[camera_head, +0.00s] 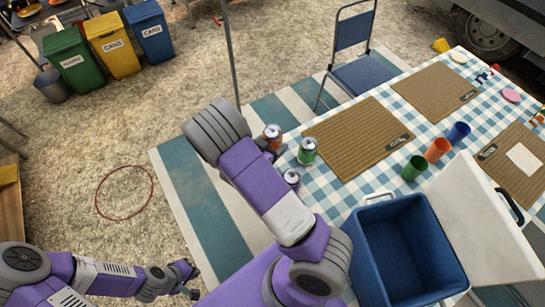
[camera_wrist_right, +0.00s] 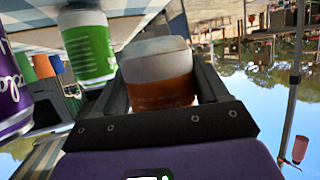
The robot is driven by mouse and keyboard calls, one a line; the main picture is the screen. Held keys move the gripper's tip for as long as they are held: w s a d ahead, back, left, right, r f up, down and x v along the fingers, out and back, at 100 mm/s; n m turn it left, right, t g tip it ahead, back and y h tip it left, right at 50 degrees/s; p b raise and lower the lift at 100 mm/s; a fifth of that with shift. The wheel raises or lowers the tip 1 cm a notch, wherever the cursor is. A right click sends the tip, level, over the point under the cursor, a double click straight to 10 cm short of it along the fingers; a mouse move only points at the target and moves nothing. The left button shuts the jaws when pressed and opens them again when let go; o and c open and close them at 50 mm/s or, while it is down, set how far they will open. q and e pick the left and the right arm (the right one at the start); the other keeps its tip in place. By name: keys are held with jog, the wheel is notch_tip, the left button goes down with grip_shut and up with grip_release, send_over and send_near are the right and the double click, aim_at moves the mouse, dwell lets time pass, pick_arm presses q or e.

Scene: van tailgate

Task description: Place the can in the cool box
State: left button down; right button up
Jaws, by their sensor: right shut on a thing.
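The orange-brown can (camera_head: 272,134) stands out at the left edge of the checked table, partly hidden by my right arm. In the right wrist view my right gripper (camera_wrist_right: 160,85) is shut on this can (camera_wrist_right: 162,92), with a finger on each side. A green can (camera_head: 307,150) is beside it, also in the wrist view (camera_wrist_right: 88,45). A third can (camera_head: 292,177), purple in the wrist view (camera_wrist_right: 12,95), is close to my arm. The cool box (camera_head: 378,200) is open, its blue inside showing empty. My left gripper (camera_head: 188,278) is open and empty, low over the ground.
The cool box lid (camera_head: 485,225) leans open to the right. Green, orange and blue cups (camera_head: 437,149) stand behind the box. Woven mats (camera_head: 358,138) cover much of the table. A blue chair (camera_head: 360,70) is beyond it.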

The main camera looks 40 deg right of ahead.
jog(key=shift+f+b, duration=0.75)
jog(key=shift+f, duration=2.45)
jog(key=shift+f, duration=0.1)
jog(key=shift+f, duration=0.15)
jog(key=o, duration=1.3)
